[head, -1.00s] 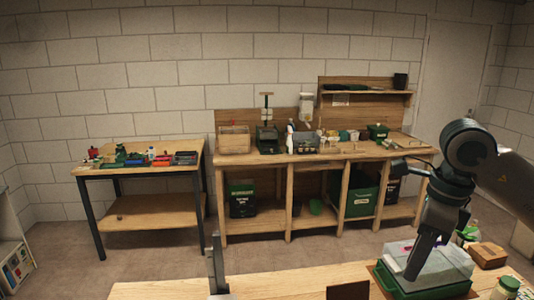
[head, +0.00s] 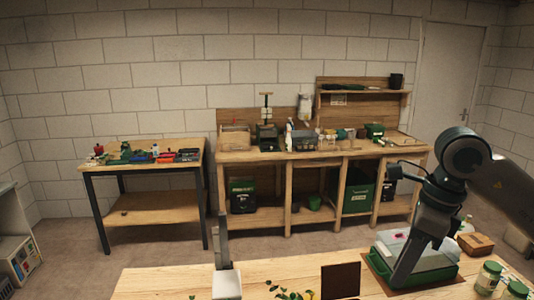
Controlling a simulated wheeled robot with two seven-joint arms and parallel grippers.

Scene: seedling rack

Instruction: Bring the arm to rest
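My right arm comes in from the right edge and bends downward. Its dark gripper (head: 402,274) points down in front of a green tray with a pale, clear-looking cover (head: 436,257). I cannot tell whether it touches the tray. The fingers overlap from this side, so their opening does not show, and I see nothing clearly held. My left arm and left gripper are not in view.
The near wooden table (head: 150,284) carries a brown upright panel (head: 340,281), a white block with a grey upright (head: 226,284), small green plants (head: 290,294), a wooden box (head: 476,243) and jars (head: 488,277). A long workbench (head: 335,156) stands behind, across open floor.

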